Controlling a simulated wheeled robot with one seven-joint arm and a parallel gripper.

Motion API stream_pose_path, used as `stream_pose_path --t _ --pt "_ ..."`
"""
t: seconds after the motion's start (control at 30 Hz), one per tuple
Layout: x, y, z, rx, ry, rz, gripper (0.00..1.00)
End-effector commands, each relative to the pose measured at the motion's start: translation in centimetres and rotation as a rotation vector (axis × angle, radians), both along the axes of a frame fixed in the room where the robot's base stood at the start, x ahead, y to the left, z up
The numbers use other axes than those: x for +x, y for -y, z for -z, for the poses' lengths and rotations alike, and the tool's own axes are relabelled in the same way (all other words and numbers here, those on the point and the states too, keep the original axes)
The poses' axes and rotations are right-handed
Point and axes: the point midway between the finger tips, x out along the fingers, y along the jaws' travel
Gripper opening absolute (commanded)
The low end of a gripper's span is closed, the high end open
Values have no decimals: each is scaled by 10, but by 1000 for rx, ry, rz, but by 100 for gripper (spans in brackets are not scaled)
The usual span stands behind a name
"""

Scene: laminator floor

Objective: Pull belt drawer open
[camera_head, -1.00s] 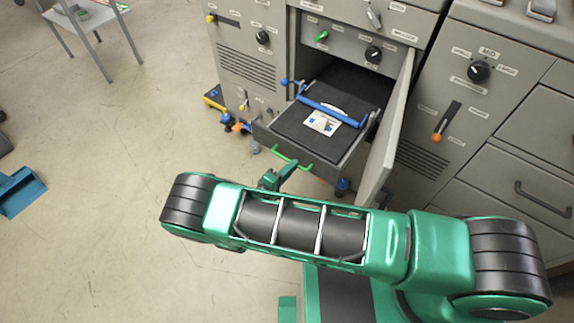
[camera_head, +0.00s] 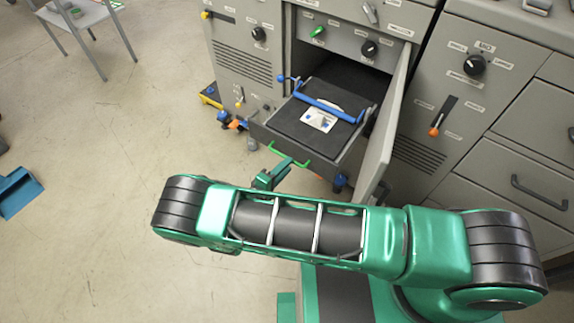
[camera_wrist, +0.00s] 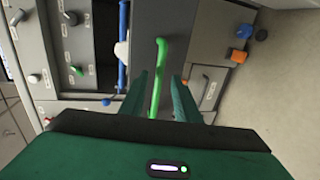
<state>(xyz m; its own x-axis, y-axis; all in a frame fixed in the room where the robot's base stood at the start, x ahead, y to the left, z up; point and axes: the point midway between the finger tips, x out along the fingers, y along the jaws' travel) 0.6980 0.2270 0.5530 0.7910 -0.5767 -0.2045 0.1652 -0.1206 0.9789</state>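The belt drawer (camera_head: 256,132) stands pulled out of the grey cabinet's bay. It has a dark bed, a blue bar (camera_head: 328,108) across it and a white card lying on the bed. Its green handle (camera_head: 289,154) is on the front edge; it also shows in the wrist view (camera_wrist: 159,70). My gripper (camera_head: 280,170) is at the handle in the head view. In the wrist view my gripper (camera_wrist: 160,92) has its two fingers apart, one on each side of the handle bar, with gaps visible. Part of the fingers is hidden by the gripper body.
A hinged door (camera_head: 385,140) stands open just right of the drawer. Grey cabinets with knobs and an orange-tipped lever (camera_head: 434,131) flank it. The floor (camera_head: 110,130) to the left is largely clear.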

Motion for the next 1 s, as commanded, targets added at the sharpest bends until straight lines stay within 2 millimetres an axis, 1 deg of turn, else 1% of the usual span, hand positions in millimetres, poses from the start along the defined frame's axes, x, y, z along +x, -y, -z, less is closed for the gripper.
stream_pose_path --t 0.03,0.2,0.3,0.43,0.63,1.0 --pt "-8 -7 -2 2 -1 -3 29" --pt "-34 -26 -8 1 -3 -3 29" --pt "-47 -35 -11 1 -3 -2 29" --pt "-60 -45 -14 2 -4 -1 29" --pt "-69 -50 -16 0 -4 1 29" --pt "-69 -51 -16 0 -4 1 29"
